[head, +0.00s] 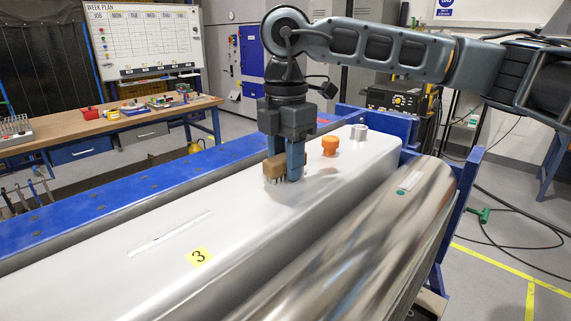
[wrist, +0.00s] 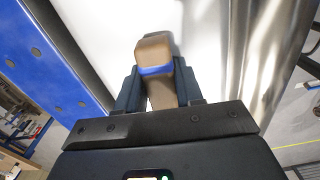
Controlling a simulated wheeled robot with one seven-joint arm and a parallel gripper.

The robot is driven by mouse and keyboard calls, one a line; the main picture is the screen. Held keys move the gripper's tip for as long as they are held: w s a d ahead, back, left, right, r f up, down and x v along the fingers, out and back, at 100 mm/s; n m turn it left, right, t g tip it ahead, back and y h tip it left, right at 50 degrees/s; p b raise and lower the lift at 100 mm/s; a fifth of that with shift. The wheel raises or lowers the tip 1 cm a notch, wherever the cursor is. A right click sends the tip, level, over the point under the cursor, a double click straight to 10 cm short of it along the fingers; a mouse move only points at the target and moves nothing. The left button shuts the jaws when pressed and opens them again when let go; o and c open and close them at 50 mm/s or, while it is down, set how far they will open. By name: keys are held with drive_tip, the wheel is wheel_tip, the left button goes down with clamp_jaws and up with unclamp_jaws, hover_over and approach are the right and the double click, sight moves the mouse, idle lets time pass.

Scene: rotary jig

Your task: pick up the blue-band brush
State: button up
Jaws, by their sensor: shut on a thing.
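The blue-band brush (wrist: 156,52) has a brown wooden body with a blue band, seen between the fingers in the wrist view. In the head view the brush (head: 272,168) shows as a wooden block with short bristles pointing down. My gripper (head: 285,165) is shut on it, just above the light grey tank surface (head: 130,215). The gripper (wrist: 157,88) has a dark finger on each side of the brush. I cannot tell whether the bristles touch the surface. Part of the brush is hidden by the fingers.
An orange cap (head: 330,146) and a metal stub (head: 359,132) stand on the tank right of my gripper. A shiny cylinder (head: 370,240) lies along the front right. Blue frame rails (head: 110,207) border the tank.

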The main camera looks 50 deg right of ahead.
sight(285, 155)
drive_tip(key=shift+r, duration=0.15)
drive_tip(key=shift+r+p, duration=0.3)
drive_tip(key=shift+p, duration=0.4)
wheel_tip(285, 155, up, 3)
drive_tip(key=shift+f+b, duration=0.1)
drive_tip(key=shift+b, duration=0.75)
drive_tip(key=s+d+r+b, duration=0.2)
drive_tip(key=s+d+r, duration=0.5)
drive_tip(key=d+r, duration=0.1)
drive_tip(key=shift+s+d+b, duration=0.25)
drive_tip(key=shift+d+b, duration=0.15)
drive_tip(key=shift+d, duration=0.15)
drive_tip(key=shift+f, duration=0.1)
